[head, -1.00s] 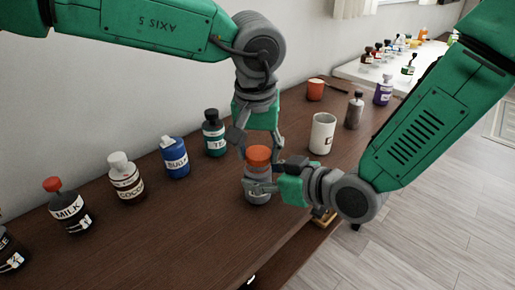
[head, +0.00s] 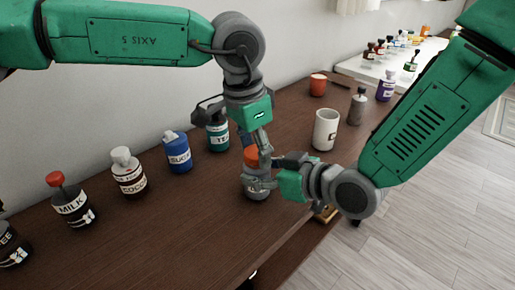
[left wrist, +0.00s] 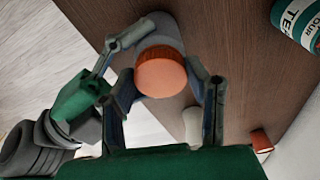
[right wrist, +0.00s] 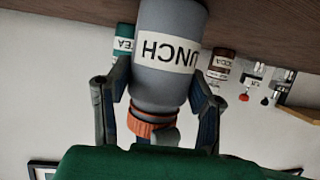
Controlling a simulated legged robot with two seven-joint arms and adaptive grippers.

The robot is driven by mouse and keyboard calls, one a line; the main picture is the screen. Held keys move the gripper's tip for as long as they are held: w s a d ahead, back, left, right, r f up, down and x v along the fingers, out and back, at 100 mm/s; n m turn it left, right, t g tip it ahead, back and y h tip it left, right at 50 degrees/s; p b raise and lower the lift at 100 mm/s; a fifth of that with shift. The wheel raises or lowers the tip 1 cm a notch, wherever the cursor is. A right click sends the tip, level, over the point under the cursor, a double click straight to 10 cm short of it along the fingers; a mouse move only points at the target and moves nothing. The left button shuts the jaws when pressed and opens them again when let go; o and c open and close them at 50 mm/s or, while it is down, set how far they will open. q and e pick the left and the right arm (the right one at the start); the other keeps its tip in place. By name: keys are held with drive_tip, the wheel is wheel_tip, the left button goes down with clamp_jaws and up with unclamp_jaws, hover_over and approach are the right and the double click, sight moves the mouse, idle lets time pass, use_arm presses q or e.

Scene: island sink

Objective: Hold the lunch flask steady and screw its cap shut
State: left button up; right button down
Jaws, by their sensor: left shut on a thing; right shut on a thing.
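The lunch flask (head: 257,185) is a grey bottle standing on the brown wooden counter, with an orange cap (head: 250,155) at its top. In the right wrist view the flask (right wrist: 165,85) shows upside down with its white label, and the cap (right wrist: 152,126) lies toward my palm. My right gripper (head: 268,178) is shut on the flask body from the right. My left gripper (head: 257,158) comes down from above and is shut on the orange cap. In the left wrist view the cap (left wrist: 162,75) sits between its two fingers. The cap's thread is hidden.
To the right are a white mug (head: 325,130), a dark bottle (head: 357,106) and an orange cup (head: 318,85).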

use_arm(q)
drive_tip(key=shift+s+a, duration=0.1)
drive_tip(key=shift+a, duration=0.05)
drive_tip(key=o, duration=0.8)
drive_tip(key=shift+o, duration=0.4)
drive_tip(key=shift+d, duration=0.2)
drive_tip(key=shift+a+r, duration=0.1)
drive_tip(key=shift+r, duration=2.2)
drive_tip(key=shift+c, duration=0.6)
